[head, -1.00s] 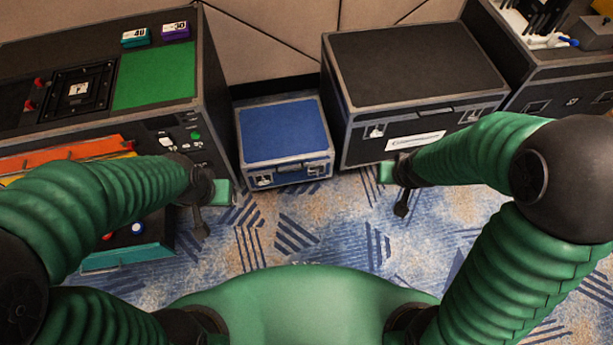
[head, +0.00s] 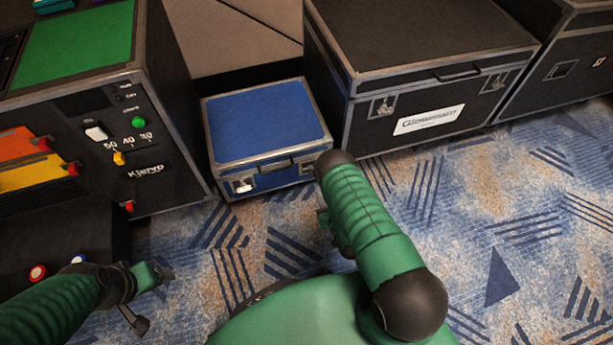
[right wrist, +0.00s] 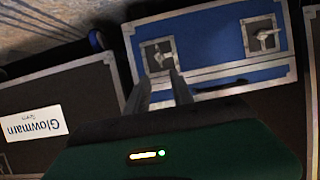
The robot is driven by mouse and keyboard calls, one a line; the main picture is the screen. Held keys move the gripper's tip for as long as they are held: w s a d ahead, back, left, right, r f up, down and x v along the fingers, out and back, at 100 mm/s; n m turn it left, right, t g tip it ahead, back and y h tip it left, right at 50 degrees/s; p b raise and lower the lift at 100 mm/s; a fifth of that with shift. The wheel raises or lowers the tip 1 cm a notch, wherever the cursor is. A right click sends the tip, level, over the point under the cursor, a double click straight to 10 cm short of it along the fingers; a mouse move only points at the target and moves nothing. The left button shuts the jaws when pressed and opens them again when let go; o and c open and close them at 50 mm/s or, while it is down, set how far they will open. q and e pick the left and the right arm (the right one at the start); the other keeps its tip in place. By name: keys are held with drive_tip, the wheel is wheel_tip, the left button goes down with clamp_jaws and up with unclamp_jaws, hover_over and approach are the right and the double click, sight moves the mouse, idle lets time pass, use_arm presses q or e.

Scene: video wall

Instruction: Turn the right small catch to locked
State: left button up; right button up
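The small blue case (head: 265,122) stands on the carpet between the black cases. Its right catch shows in the right wrist view (right wrist: 160,54), a metal tab on a square dark plate; that view is roughly upside down. The left catch (head: 243,185) is also seen in the right wrist view (right wrist: 262,37). My right gripper (right wrist: 163,84) is open, its two fingers apart just short of the right catch, with nothing between them. In the head view my arm hides most of that gripper. My left gripper (head: 163,273) hangs low at the left, apart from the case; its opening is unclear.
A large black case (head: 420,40) with a white label (head: 428,119) stands close right of the blue case. A dark console (head: 165,120) with switches and a green top stands at the left. Patterned carpet (head: 470,230) is clear in front.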

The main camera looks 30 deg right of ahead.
drive_tip(key=b+x, duration=0.7)
drive_tip(key=x, duration=0.7)
drive_tip(key=shift+f, duration=0.15)
clamp_jaws()
